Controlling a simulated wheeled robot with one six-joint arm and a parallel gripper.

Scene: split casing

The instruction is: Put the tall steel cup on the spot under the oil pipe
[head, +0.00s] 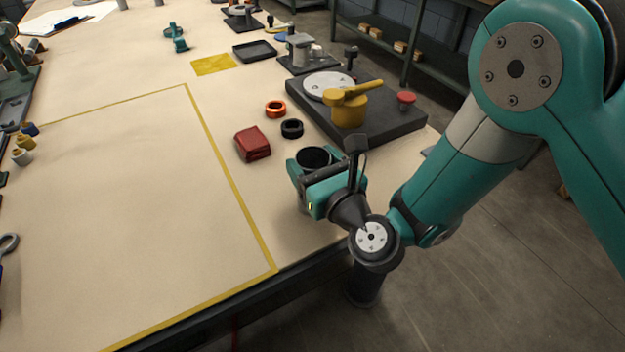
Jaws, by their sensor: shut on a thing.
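My gripper (316,178) is near the right edge of the bench, shut on a round, upright vessel. The vessel's dark open mouth (314,157) shows between the fingers, and most of its wall is hidden by my gripper; it appears to be the tall steel cup. I cannot tell whether its base touches the bench. Behind it, a dark base plate (388,132) carries a yellow cylindrical part (348,112) with an arm across its top, and a pale disc (322,84). I cannot make out for certain which part is the oil pipe, or the spot under it.
A red block (253,144), a black ring (292,129) and an orange ring (276,109) lie left of and behind my gripper. A red knob (406,100) stands on the plate. The yellow-taped area (130,200) at left is mostly clear. A black tray (255,50) lies farther back.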

